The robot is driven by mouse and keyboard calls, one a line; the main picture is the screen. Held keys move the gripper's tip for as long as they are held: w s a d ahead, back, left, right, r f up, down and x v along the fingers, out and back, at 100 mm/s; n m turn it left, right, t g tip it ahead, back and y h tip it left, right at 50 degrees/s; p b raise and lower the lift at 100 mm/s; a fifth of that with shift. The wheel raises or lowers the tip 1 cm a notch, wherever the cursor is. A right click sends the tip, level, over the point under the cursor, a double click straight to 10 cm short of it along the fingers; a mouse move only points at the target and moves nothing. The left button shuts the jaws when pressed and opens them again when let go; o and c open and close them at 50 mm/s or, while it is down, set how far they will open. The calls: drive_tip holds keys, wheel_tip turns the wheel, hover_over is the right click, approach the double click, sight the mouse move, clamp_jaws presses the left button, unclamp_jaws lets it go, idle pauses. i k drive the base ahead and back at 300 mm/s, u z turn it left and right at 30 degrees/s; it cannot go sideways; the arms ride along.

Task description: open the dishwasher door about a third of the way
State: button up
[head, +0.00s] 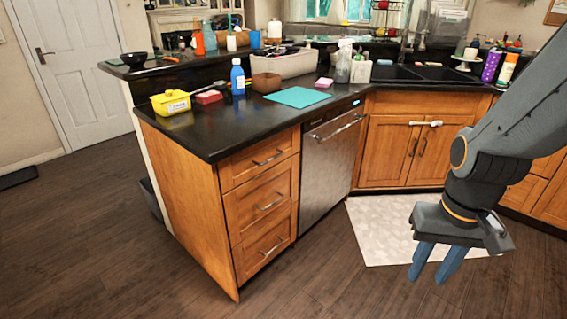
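The dishwasher door (326,172) is a stainless steel front below the black counter, between a stack of wooden drawers and the corner cabinet. It looks shut, flush with the cabinets. Its handle (338,127) is a horizontal metal bar near the top of the door. My gripper (434,264) hangs at the lower right, pointing down above the floor mat, clear of the door and to the right of it. Its two blue fingers stand apart with nothing seen between them.
Wooden drawers (262,195) with bar handles stand left of the dishwasher. A pale mat (375,230) lies on the floor before the sink cabinet (395,150). The dark wooden floor (310,275) before the dishwasher is clear. A teal mat (297,97) lies on the counter above.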

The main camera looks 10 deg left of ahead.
sight(328, 141)
drive_tip(key=u, duration=0.35)
drive_tip(key=i, duration=1.15)
drive_tip(key=z, duration=0.2)
